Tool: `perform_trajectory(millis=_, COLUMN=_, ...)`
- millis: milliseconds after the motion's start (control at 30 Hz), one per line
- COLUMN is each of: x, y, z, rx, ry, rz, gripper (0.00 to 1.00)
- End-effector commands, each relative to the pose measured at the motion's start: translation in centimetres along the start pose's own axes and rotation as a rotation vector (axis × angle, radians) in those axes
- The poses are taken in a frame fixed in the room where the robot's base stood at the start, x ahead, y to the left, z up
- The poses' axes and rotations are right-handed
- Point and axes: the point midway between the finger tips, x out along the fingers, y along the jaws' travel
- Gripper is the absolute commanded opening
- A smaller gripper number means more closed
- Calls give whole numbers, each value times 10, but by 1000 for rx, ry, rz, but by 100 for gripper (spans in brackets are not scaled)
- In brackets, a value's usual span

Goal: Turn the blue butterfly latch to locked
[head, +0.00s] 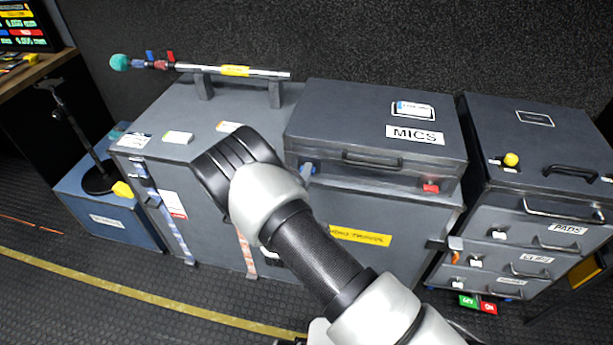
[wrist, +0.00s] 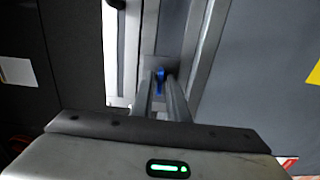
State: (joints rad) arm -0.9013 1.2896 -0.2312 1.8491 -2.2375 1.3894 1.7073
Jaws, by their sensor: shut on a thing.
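The blue butterfly latch (wrist: 160,76) is on a grey plate on the case front, in the middle of the wrist view. In the head view my wrist hides the fingers, and the latch's exact angle is hard to tell.
A red latch (head: 430,187) is at the case's right front, beyond a black handle (head: 372,159). The MICS case sits on a larger grey trunk (head: 400,208). A drawer case (head: 545,190) stands at right. A pole (head: 235,71) with a teal tip lies on rests behind.

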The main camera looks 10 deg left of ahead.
Motion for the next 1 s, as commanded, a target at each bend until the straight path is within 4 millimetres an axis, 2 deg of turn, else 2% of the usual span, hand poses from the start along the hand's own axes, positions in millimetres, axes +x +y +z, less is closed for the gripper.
perform_trajectory(millis=433, x=0, y=0, z=-1, rx=8, ry=2, rz=0, gripper=0)
perform_trajectory(millis=467, x=0, y=0, z=-1, rx=8, ry=2, rz=0, gripper=19)
perform_trajectory(millis=500, x=0, y=0, z=-1, rx=8, ry=2, rz=0, gripper=25)
perform_trajectory(millis=833, x=-2, y=0, z=-1, rx=7, ry=1, rz=-1, gripper=25)
perform_trajectory(millis=1000, x=-22, y=0, z=-1, rx=7, ry=2, rz=-2, gripper=25)
